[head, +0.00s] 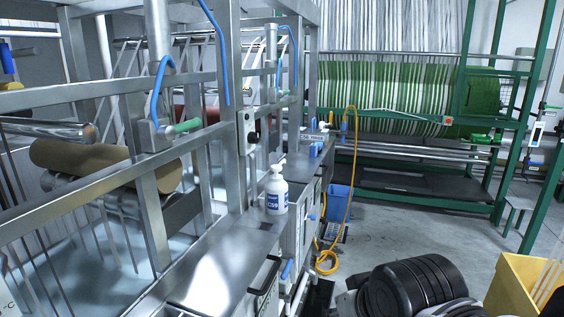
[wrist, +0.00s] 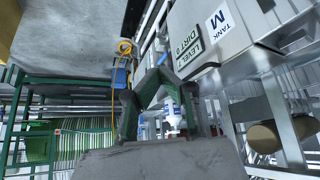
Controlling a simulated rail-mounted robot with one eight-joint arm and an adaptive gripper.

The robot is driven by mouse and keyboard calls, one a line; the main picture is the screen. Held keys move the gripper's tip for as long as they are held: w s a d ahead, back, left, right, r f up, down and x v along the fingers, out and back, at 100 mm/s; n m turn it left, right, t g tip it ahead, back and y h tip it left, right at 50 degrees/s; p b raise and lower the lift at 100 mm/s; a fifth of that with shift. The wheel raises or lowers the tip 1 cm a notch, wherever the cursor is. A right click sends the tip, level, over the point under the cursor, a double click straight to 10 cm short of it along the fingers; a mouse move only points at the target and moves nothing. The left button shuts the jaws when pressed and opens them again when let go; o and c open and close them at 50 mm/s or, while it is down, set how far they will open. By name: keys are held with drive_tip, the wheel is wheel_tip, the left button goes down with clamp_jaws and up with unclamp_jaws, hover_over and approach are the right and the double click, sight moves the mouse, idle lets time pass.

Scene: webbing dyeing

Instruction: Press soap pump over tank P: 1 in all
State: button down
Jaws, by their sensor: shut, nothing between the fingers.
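A white soap pump bottle (head: 277,195) with a blue label stands upright on the steel ledge beside the tanks in the head view. Its pump head (head: 279,164) is on top. In the wrist view a white and blue bottle (wrist: 172,113) shows upside down behind my finger linkages, apart from them; I cannot tell whether it is the same one. My gripper (wrist: 157,80) is shut and empty in the wrist view. I do not make it out in the head view. No label reading tank P is legible.
In the head view a blue bin (head: 338,203), yellow hose (head: 352,150) and yellow crate (head: 512,285) stand by the walkway. Steel frame posts (head: 232,110) line the tanks.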

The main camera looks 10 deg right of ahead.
drive_tip(key=shift+s+a, duration=0.1)
wheel_tip(320, 180, up, 19)
drive_tip(key=m+t+p, duration=0.2)
drive_tip(key=m+p, duration=0.6)
drive_tip(key=p, duration=0.3)
hover_over(277, 166)
drive_tip(key=shift+s+a+r+y, duration=0.1)
drive_tip(key=shift+y, duration=0.2)
drive_tip(key=shift+f+b, duration=2.3)
drive_tip(key=shift+f, duration=2.1)
